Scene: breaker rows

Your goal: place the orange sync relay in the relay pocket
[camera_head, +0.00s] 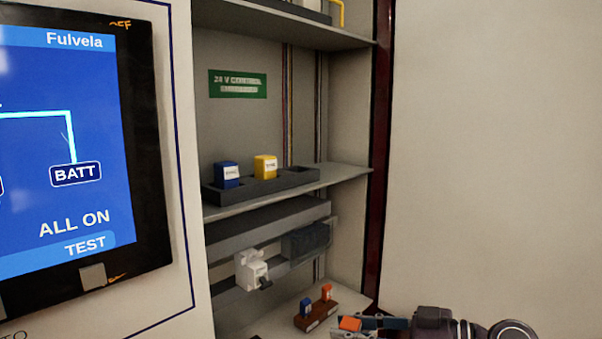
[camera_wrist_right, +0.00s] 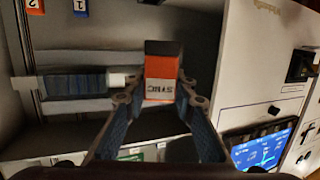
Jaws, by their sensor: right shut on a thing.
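The orange sync relay (camera_head: 350,323) shows at the bottom of the head view, in my right gripper (camera_head: 372,323). In the right wrist view, the orange relay (camera_wrist_right: 163,70), with a white SYNC label and a dark end, is held between both fingers of the right gripper (camera_wrist_right: 160,96). A dark relay holder (camera_head: 262,186) lies on the cabinet's middle shelf. It holds a blue relay (camera_head: 227,174) at left and a yellow relay (camera_head: 265,167) in the middle. Its right pocket (camera_head: 297,176) looks empty. The held relay is below and right of this holder. My left gripper is not in view.
Below the shelf (camera_head: 340,177), a white device (camera_head: 251,269) and a dark block (camera_head: 307,240) sit on rails. A brown block (camera_head: 318,316) with small blue and orange pieces stands on the cabinet floor. The cabinet's dark right edge (camera_head: 379,150) is near my right arm.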

